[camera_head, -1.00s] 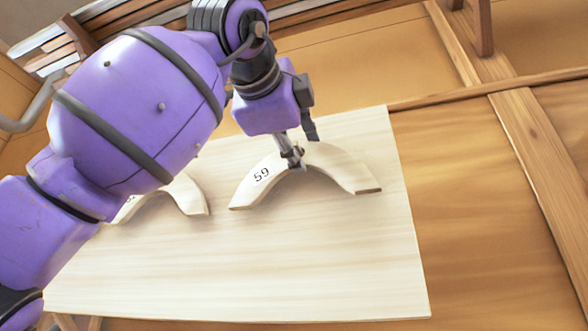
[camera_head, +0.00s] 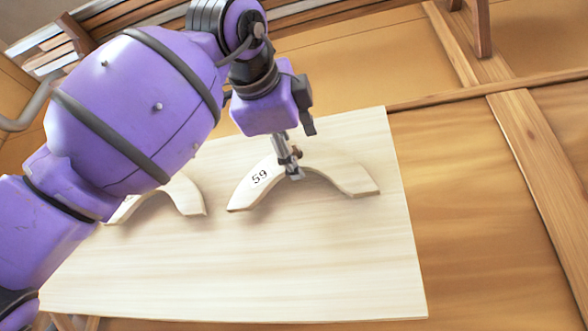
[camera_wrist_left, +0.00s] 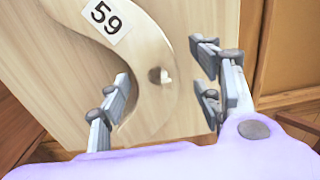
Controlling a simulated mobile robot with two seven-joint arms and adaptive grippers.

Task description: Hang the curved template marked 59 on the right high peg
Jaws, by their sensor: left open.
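The pale wooden curved template marked 59 (camera_head: 343,176) lies on the pale board, with its number on the left half of the arch. It also shows in the left wrist view (camera_wrist_left: 150,45), with a small round hole near the middle of its band. My left gripper (camera_head: 294,168) is at the middle of this arch. In the left wrist view the left gripper (camera_wrist_left: 163,88) is open, with one finger on the inner side of the band and the other beyond its outer edge. The right high peg and my right gripper are not in view.
The pale board (camera_head: 300,270) has clear room in front of the templates. A second curved template (camera_head: 184,194) lies to the left, partly hidden by my left arm. Wooden planking with a long beam (camera_head: 535,150) lies to the right.

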